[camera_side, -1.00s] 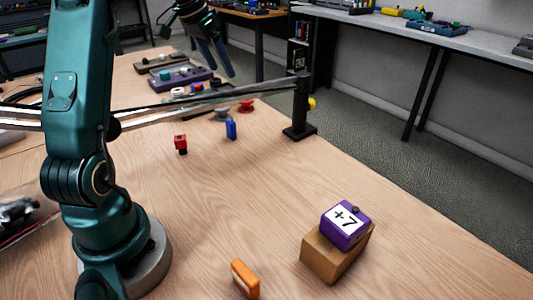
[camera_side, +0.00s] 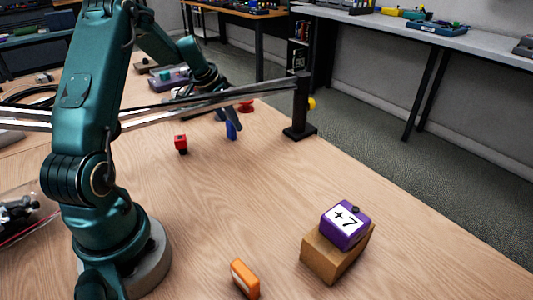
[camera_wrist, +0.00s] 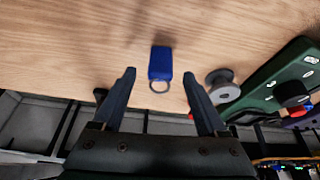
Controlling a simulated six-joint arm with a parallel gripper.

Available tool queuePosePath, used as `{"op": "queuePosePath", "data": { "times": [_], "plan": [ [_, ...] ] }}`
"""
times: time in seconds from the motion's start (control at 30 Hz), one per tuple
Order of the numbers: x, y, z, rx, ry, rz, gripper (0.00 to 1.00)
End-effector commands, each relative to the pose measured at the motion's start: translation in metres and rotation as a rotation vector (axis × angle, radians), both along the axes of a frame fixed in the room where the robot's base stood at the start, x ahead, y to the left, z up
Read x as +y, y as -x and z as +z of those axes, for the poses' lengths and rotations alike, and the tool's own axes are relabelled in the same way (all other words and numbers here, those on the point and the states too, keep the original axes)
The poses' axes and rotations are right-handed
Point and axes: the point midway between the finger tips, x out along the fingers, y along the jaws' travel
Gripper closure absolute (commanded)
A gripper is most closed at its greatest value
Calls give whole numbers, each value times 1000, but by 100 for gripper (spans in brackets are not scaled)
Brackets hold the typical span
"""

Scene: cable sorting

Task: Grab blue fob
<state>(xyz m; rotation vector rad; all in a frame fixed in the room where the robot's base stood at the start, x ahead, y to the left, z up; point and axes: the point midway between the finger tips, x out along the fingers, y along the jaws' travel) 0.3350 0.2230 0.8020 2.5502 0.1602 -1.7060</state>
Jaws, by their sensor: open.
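The blue fob (camera_wrist: 161,63) lies in the wrist view just beyond my fingertips, roughly centred between them, with a metal ring on its near end. In the side view the blue fob (camera_side: 231,131) stands on the wooden table, partly hidden by my gripper. My gripper (camera_wrist: 160,80) is open and empty, its two dark fingers spread on either side of the line to the fob. In the side view my gripper (camera_side: 222,105) is close to the fob. I cannot tell whether a finger touches it.
A grey spool (camera_wrist: 222,85) and a green device (camera_wrist: 275,85) are right of the fob in the wrist view. In the side view, cables run to a black post (camera_side: 301,105). A red block (camera_side: 181,144) is left of the fob. The wooden table's middle (camera_side: 240,190) is clear.

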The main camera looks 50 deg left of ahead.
Motion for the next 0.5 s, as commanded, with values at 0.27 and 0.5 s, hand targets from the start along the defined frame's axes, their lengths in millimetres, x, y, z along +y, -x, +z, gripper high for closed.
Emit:
{"op": "queuePosePath", "data": {
  "times": [0.27, 0.5],
  "plan": [
    [1, -8, -18, 0, -1, 1, 25],
    [1, -8, -18, -1, -2, 2, 29]
  ]
}}
